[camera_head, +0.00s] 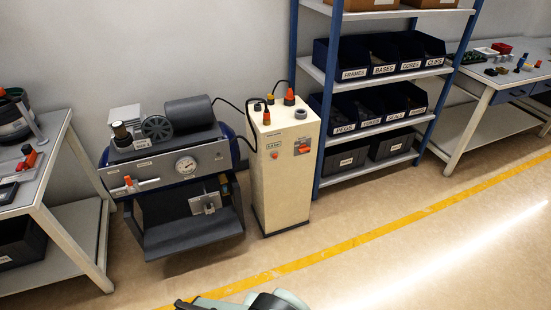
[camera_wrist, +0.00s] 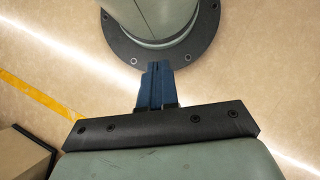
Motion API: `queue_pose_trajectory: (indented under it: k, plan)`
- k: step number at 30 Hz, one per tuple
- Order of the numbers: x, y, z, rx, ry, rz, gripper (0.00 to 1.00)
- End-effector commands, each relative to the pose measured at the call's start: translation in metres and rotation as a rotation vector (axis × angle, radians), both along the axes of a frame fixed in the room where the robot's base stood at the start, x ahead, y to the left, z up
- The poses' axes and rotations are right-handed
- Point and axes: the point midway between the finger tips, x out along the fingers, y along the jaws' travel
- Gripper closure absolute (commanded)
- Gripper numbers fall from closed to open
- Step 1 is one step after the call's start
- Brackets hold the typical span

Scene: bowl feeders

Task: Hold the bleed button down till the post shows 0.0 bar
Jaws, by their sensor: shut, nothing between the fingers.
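A cream post (camera_head: 280,185) stands on the floor beside a dark compressor unit (camera_head: 195,175). On its front face are a small green-edged display (camera_head: 274,145), too small to read, and a red button (camera_head: 274,155) below it. Whether this red button is the bleed button I cannot tell.
The compressor unit carries a round gauge (camera_head: 186,165) and a red-orange valve (camera_head: 129,182). A blue-framed shelf (camera_head: 395,75) with dark bins stands right of the post. Benches stand at far left (camera_head: 50,200) and right (camera_head: 490,85). The floor in front (camera_head: 400,250) is clear.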

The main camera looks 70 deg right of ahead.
Motion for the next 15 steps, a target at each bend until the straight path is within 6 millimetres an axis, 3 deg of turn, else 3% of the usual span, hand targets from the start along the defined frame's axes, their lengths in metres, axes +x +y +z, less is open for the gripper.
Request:
queue_pose_trajectory:
  k: [15]
  plan:
    - [0.015,-0.063,0.009,-0.016,-0.052,-0.251,1.0]
